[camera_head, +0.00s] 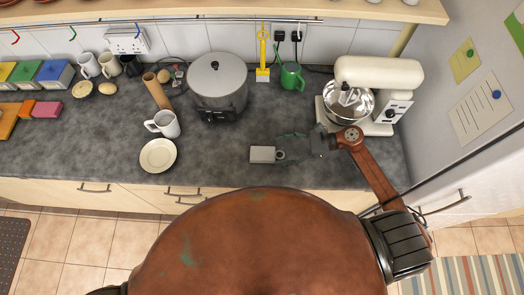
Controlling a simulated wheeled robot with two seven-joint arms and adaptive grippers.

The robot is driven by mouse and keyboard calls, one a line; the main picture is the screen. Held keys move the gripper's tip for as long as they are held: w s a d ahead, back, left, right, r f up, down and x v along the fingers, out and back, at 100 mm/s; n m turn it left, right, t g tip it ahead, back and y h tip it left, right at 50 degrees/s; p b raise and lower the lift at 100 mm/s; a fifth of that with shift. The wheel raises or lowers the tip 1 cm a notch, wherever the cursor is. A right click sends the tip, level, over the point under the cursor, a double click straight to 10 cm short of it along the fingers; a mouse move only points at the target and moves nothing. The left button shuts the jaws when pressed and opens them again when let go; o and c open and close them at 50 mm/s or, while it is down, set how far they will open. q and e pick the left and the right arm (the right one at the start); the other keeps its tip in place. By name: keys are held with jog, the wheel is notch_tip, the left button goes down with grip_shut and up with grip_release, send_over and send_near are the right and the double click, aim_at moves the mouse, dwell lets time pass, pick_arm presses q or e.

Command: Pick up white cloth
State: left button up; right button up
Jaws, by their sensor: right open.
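My right gripper (292,148) reaches in over the counter from the right, in front of the mixer, and points left. It is open. A small pale grey rectangular thing (262,154) lies right at its fingertips; I cannot tell whether it is the white cloth or whether the fingers touch it. No other thing that looks like a white cloth shows. My left gripper is out of view.
A white mug (167,125) and a plate (158,156) stand left.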

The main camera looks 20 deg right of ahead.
aim_at(263, 153)
jog(key=x, duration=0.2)
jog(key=p+x, duration=0.1)
jog(key=x, duration=0.1)
jog(key=r+p+x, duration=0.1)
jog(key=x, duration=0.1)
jog(key=shift+s+a, duration=0.2)
jog(key=shift+a, duration=0.05)
jog(key=shift+w+a+f, duration=0.1)
jog(key=shift+a+f, duration=0.25)
jog(key=shift+a, duration=0.15)
jog(key=shift+c, duration=0.4)
jog(key=c, duration=1.1)
jog(key=shift+o, duration=0.2)
jog(key=shift+r, duration=0.55)
jog(key=s+d+r+b, duration=0.2)
jog(key=s+d+r, duration=0.1)
jog(key=s+r, duration=0.9)
jog(key=shift+s+d+b, duration=0.3)
jog(key=shift+s+b, duration=0.05)
jog(key=shift+s, duration=0.45)
